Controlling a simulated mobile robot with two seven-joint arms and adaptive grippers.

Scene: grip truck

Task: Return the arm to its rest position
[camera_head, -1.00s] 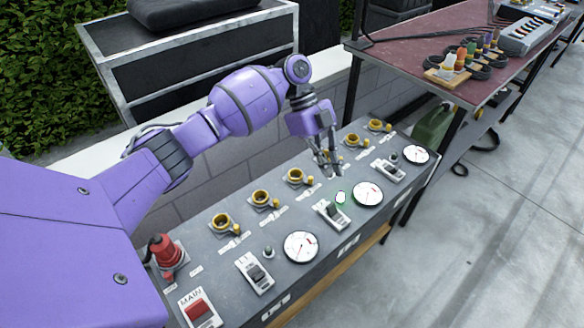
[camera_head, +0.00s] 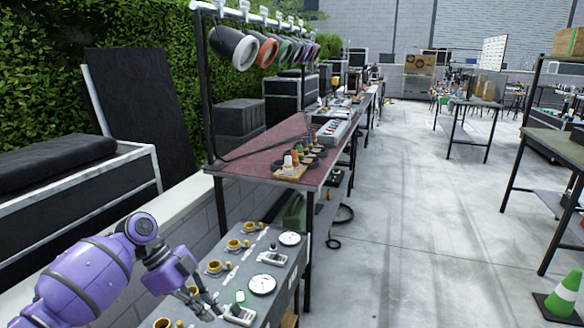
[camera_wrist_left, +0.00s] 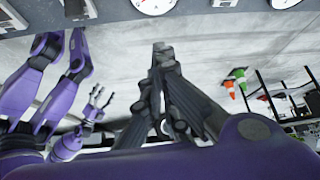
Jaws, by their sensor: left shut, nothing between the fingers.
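A red-topped table (camera_head: 240,158) holding connectors and cables stands beyond the panel. A black padded case (camera_head: 60,160) is at the left. The floor (camera_head: 420,220) at the right is largely open, with a green cone (camera_head: 566,295) in the corner.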

